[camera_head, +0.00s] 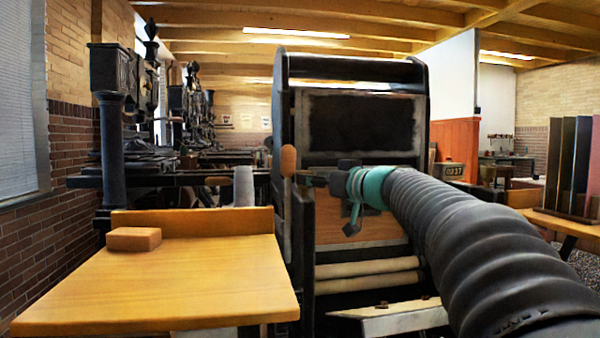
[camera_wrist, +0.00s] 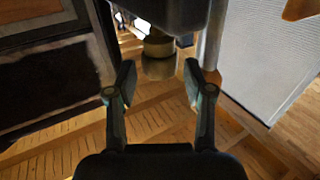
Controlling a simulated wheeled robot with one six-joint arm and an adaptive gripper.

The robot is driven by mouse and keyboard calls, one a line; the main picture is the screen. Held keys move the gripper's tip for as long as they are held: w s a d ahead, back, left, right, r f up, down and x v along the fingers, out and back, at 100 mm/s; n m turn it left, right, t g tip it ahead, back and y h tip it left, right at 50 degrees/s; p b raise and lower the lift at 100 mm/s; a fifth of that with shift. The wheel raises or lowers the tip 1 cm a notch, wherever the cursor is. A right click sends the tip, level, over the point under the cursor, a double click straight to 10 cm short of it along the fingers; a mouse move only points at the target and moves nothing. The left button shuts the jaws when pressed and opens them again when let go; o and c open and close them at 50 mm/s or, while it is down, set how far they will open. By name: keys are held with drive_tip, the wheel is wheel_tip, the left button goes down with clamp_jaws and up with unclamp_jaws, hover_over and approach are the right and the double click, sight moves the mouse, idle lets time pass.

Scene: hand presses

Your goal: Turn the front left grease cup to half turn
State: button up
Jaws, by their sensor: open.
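A small brass-coloured cylinder with a wider, darker round cap, which looks like a grease cup (camera_wrist: 158,67), hangs below a dark block at the top middle of the wrist view. My gripper (camera_wrist: 160,82) is open, with one finger on each side of the line to the cup. The cup shows between and just beyond the fingertips, and nothing is held. In the head view my gripper (camera_head: 318,178) points left in front of the tall black press (camera_head: 352,68). I cannot make out the cup there, nor tell from these views whether it is the front left one.
A wooden table (camera_head: 160,285) with a brown block (camera_head: 134,239) stands at the left front. A brown handle (camera_head: 288,160) is close to my gripper. Pale rollers (camera_head: 365,275) lie low on the press. An ornate iron hand press (camera_head: 110,120) stands at the back left.

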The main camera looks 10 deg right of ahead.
drive_tip(key=shift+p+x, duration=0.4)
drive_tip(key=shift+x, duration=1.55)
drive_tip(key=c, duration=0.9)
drive_tip(key=shift+a+f+m+t+h+b, duration=0.1)
drive_tip(key=shift+f+m+t+h+b, duration=0.4)
drive_tip(key=shift+b, duration=0.7)
drive_tip(key=shift+r+m+t+h+b, duration=0.2)
drive_tip(key=shift+m+h+b, duration=0.3)
drive_tip(key=shift+h, duration=0.45)
drive_tip(key=shift+r+m+t+h+b, duration=0.25)
drive_tip(key=shift+m+h, duration=0.35)
drive_tip(key=shift+h, duration=0.35)
drive_tip(key=o, duration=0.9)
drive_tip(key=shift+y, duration=0.3)
